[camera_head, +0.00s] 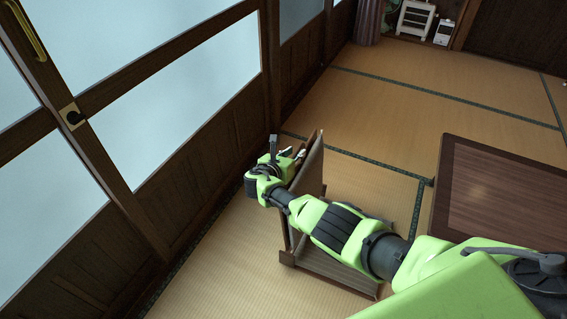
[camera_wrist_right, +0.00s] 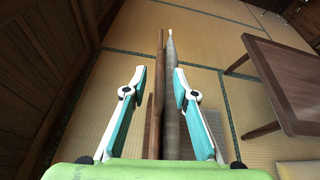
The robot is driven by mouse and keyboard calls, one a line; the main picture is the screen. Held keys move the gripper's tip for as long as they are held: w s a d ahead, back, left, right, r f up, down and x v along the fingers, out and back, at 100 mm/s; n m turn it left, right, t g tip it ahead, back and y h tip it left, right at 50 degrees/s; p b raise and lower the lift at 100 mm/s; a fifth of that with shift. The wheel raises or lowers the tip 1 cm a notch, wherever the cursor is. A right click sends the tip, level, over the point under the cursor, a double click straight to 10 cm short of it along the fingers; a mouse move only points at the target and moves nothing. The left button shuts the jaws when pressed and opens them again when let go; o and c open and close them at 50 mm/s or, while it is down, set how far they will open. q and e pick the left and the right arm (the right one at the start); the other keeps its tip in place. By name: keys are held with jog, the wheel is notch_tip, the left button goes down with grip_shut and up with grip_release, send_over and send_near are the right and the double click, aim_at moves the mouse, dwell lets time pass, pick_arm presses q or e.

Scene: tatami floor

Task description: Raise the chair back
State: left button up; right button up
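A low wooden floor chair stands on the tatami in the middle of the head view. Its chair back (camera_head: 312,168) rises steeply, close to upright, from the flat seat (camera_head: 335,268) with its dark wooden frame. My right gripper (camera_head: 287,152) is at the upper end of the back, on the side toward the wall. In the right wrist view my right gripper (camera_wrist_right: 156,88) is open. The chair back (camera_wrist_right: 172,110) shows nearly edge-on between the two fingers, with a visible gap on each side. My right arm hides part of the chair in the head view. My left gripper is not in view.
A low wooden table (camera_head: 505,200) stands to the right, and also shows in the right wrist view (camera_wrist_right: 285,75). A wood-panelled wall with glass panes (camera_head: 205,85) runs along the left. Tatami floor (camera_head: 420,105) is clear beyond the chair. A white rack (camera_head: 415,18) stands far back.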

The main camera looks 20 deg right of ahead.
jog(key=v, duration=1)
jog(key=shift+s+a, duration=0.2)
jog(key=shift+s, duration=0.1)
jog(key=shift+r, duration=0.1)
